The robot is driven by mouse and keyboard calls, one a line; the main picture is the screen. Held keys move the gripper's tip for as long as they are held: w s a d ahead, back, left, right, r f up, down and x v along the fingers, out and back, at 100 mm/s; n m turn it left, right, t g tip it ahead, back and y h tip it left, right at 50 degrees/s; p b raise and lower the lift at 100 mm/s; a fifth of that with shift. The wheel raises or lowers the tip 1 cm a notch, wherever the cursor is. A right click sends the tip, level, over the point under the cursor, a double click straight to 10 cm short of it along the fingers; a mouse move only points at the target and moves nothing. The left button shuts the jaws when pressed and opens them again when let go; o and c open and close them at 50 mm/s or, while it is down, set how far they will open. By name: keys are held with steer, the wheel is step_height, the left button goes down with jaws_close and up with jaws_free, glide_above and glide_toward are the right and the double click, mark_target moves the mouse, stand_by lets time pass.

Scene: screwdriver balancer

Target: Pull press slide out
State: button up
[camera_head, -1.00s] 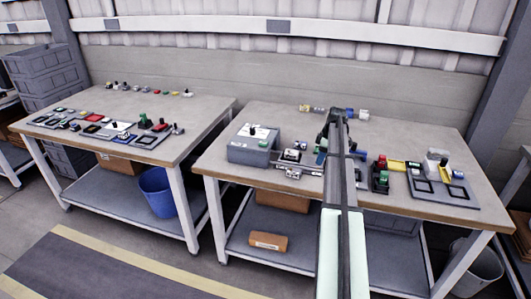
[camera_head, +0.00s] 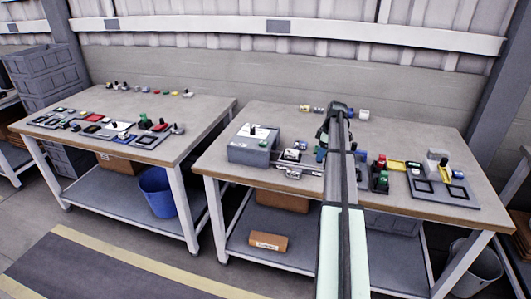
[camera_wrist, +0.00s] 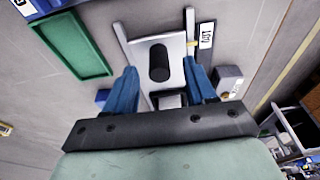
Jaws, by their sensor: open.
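In the wrist view, a light grey slide plate (camera_wrist: 177,50) carries an upright-looking black cylindrical knob (camera_wrist: 158,62). Grey side rails (camera_wrist: 190,28) flank the plate. My gripper (camera_wrist: 162,76) is open, with one blue finger to the left of the knob and one to the right, both apart from it. A dark block below the knob is partly hidden by my gripper body. In the head view, my gripper (camera_head: 321,152) points down over the right-hand table, and my arm hides part of what is around it.
A green tray (camera_wrist: 85,47) lies left of the slide in the wrist view, and a grey block (camera_wrist: 229,78) is close to the right finger. In the head view, a grey box (camera_head: 254,150) stands at left and small stations (camera_head: 442,183) at right of the table (camera_head: 225,178).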

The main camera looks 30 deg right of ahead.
steer(key=shift+r, duration=2.3)
